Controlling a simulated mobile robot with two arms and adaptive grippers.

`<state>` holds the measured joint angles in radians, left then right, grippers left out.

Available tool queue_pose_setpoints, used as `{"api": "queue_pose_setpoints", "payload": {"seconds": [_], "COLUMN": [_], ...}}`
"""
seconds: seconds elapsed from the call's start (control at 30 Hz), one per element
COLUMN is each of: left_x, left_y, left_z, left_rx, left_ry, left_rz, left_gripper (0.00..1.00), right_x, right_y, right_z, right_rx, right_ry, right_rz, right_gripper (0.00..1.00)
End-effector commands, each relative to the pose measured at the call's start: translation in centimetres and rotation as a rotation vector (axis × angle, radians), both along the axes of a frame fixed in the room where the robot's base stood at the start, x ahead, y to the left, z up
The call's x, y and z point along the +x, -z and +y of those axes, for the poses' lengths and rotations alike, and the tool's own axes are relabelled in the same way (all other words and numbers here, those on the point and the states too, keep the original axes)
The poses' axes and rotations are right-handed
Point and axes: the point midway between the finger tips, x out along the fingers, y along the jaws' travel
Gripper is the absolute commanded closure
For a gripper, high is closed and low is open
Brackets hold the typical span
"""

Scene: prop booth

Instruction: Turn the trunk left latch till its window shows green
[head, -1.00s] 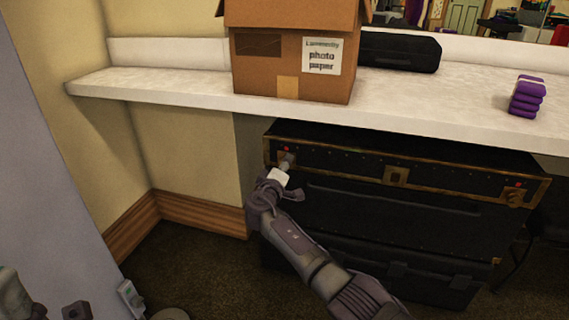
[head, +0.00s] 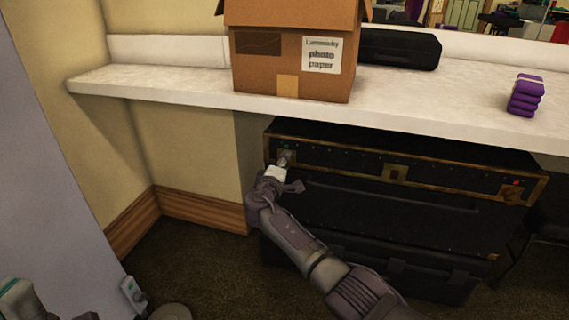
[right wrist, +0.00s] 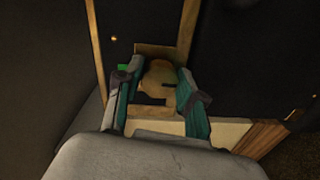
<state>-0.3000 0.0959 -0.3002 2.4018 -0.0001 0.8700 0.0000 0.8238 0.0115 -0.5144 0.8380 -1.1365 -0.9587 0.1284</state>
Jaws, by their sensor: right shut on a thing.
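The black trunk (head: 400,175) with brass edging stands under the white counter. Its left latch (head: 284,157) is at the upper left of the trunk's front, and its small window (head: 287,147) shows green. My right gripper (head: 282,165) is shut on the left latch. In the right wrist view, the latch's brass knob (right wrist: 158,76) sits between the two fingers of my right gripper (right wrist: 157,92), with the green window (right wrist: 124,68) beside the left finger. The fingers hide part of the latch. The right latch (head: 512,192) has a red window.
A photo paper box (head: 292,60), a black case (head: 400,49) and a purple stack (head: 525,95) stand on the white counter (head: 420,95), which overhangs the trunk. A centre clasp (head: 395,173) is on the trunk. Walls close in at left.

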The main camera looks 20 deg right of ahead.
Motion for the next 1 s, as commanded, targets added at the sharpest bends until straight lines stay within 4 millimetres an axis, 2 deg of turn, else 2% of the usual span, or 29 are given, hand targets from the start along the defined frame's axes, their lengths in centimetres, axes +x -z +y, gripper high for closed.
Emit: {"api": "queue_pose_setpoints", "payload": {"seconds": [0.03, 0.07, 0.2, 0.5, 0.63, 0.77, 1.0], "left_x": [0.0, 0.0, -0.1, -0.1, -0.1, -0.1, -0.1], "left_y": [0.0, -0.1, -0.2, -0.4, -0.3, -0.3, -0.2], "left_z": [0.0, 0.0, 0.1, 0.1, 0.1, 0.1, 0.1], "left_rx": [-0.002, -0.002, -0.003, -0.006, -0.005, -0.003, -0.002], "left_ry": [0.0, 0.0, 0.0, -0.003, -0.002, -0.001, -0.001], "left_rz": [-0.002, -0.002, -0.005, -0.011, -0.009, -0.007, -0.007], "left_gripper": [1.0, 1.0, 1.0, 1.0, 1.0, 1.0, 1.0], "right_x": [0.0, 0.0, 0.0, -0.1, -0.7, -2.1, -6.3], "right_y": [0.1, 0.1, 0.1, 0.0, 0.1, 0.1, -0.1], "right_z": [0.1, 0.1, 0.1, 0.1, 0.6, 1.5, 4.3], "right_rx": [0.001, 0.001, 0.002, 0.001, 0.002, 0.004, 0.005], "right_ry": [-0.002, -0.002, -0.002, -0.001, -0.002, -0.002, -0.004], "right_rz": [0.001, 0.001, 0.001, 0.0, 0.001, -0.001, 0.001], "right_gripper": [0.96, 0.56, 0.36, 0.36, 0.36, 0.36, 0.36]}}
